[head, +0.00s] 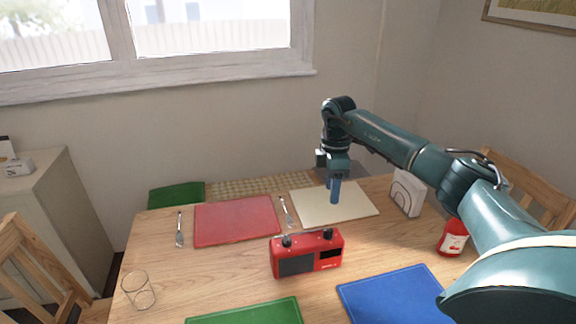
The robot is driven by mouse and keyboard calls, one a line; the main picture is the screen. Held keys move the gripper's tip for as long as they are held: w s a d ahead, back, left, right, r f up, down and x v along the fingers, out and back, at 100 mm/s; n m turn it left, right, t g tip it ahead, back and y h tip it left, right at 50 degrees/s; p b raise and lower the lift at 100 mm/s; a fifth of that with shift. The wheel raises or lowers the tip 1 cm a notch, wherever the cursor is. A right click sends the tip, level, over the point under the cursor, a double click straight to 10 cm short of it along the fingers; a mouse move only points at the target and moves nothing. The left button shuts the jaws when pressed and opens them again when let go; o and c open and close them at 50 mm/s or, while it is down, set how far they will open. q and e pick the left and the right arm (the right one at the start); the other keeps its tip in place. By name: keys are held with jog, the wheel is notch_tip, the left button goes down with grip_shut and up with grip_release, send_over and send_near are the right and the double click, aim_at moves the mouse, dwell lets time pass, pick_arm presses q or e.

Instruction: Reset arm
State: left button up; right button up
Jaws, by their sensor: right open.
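My right arm reaches in from the right over the table (205,275). My right gripper (334,196) points down above the cream placemat (358,209) at the back of the table. Its jaws are open and nothing shows between them. It is apart from the red radio (307,254), which stands in front of it. My left gripper is not in the head view.
A red placemat (237,221) lies between cutlery at the back left. Blue (392,297) and green (250,314) mats lie in front. A glass (138,290) stands at left. A white napkin holder (407,193) and red bottle (452,239) stand near my right arm.

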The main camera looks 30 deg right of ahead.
jog(key=a+f+n+t+y, duration=0.1)
jog(key=a+f+n+y, duration=0.25)
jog(key=a, duration=0.75)
jog(key=a+f+n+y, duration=0.3)
jog(key=a+f+y, duration=0.15)
jog(key=a, duration=0.55)
jog(key=s+a+r+m+t+y, duration=0.1)
jog(key=s+a+m+t+y, duration=0.2)
jog(key=a+t, duration=0.4)
jog(key=s+a+m+t+y, duration=0.2)
jog(key=s+a+t+y, duration=0.2)
jog(key=a, duration=0.5)
jog(key=s+d+f+m+h, duration=0.2)
jog(key=s+f+m+h, duration=0.1)
jog(key=f+h, duration=0.1)
jog(key=s+d+f+m+h, duration=0.3)
jog(key=f+m+h, duration=0.1)
jog(key=s+d+f+m+t+h, duration=0.1)
jog(key=s+d+f+m+h, duration=0.2)
jog(key=s+f, duration=0.1)
jog(key=shift+s+h, duration=0.1)
jog(key=shift+h, duration=0.3)
jog(key=s+f, duration=0.1)
jog(key=s, duration=0.1)
jog(key=s+f+g, duration=0.1)
jog(key=s+f+m+g, duration=0.1)
jog(key=s, duration=0.1)
jog(key=shift+s+d+f+h, duration=0.15)
jog(key=shift+s+d+h, duration=0.15)
jog(key=shift+d+h, duration=0.1)
